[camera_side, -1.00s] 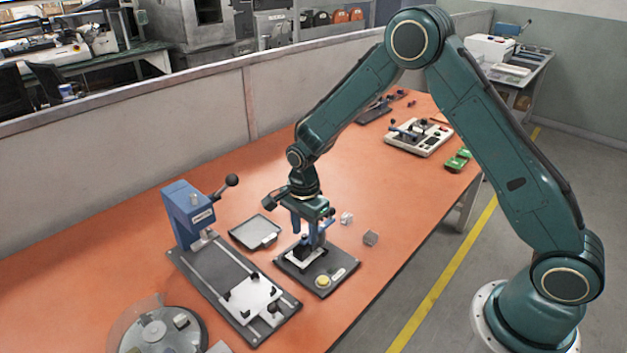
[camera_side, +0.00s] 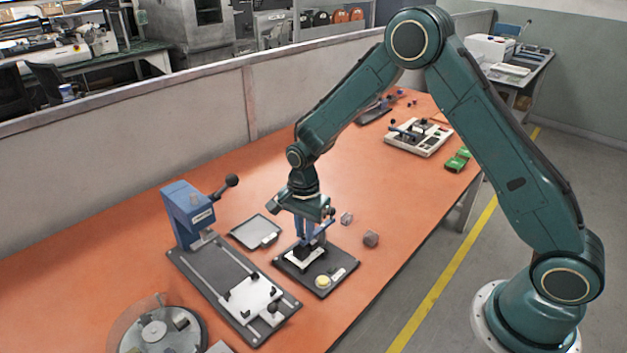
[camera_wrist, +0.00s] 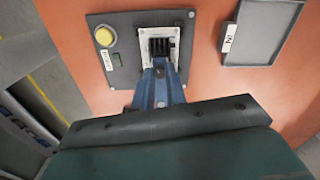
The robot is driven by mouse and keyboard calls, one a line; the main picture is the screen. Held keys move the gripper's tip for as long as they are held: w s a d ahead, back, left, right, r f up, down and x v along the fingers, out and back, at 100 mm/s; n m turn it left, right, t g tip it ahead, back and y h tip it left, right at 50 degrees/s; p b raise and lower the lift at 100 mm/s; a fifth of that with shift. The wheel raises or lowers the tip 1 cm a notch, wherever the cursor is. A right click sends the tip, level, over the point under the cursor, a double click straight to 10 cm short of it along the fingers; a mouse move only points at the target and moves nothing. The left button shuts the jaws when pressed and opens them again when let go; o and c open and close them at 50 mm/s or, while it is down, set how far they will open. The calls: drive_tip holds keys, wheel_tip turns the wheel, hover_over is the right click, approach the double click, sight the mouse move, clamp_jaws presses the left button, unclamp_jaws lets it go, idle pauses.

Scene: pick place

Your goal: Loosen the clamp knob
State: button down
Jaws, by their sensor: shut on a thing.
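My gripper (camera_side: 304,246) points down over a small dark base plate (camera_side: 340,275) with a silver plate (camera_side: 290,260) on it. Its blue fingers are close together and shut on a black knob at the silver plate. In the side view the fingers largely hide the knob. In the wrist view the ribbed black knob (camera_wrist: 160,47) stands on the silver plate (camera_wrist: 146,36), right at the fingertips (camera_wrist: 160,66). The base plate also carries a yellow button (camera_side: 322,282) and a small light label.
A blue press (camera_side: 188,215) with a black ball lever stands left, on a long dark plate with a white slide (camera_side: 250,295). A round disc fixture (camera_side: 165,332) sits front left.

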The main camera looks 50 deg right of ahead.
drive_tip(key=n, duration=1.5)
drive_tip(key=shift+f, duration=0.1)
drive_tip(key=n, duration=0.4)
drive_tip(key=shift+s, duration=0.1)
drive_tip(key=n, duration=0.3)
drive_tip(key=shift+n, duration=0.3)
drive_tip(key=n, duration=0.3)
drive_tip(key=shift+n, duration=2.2)
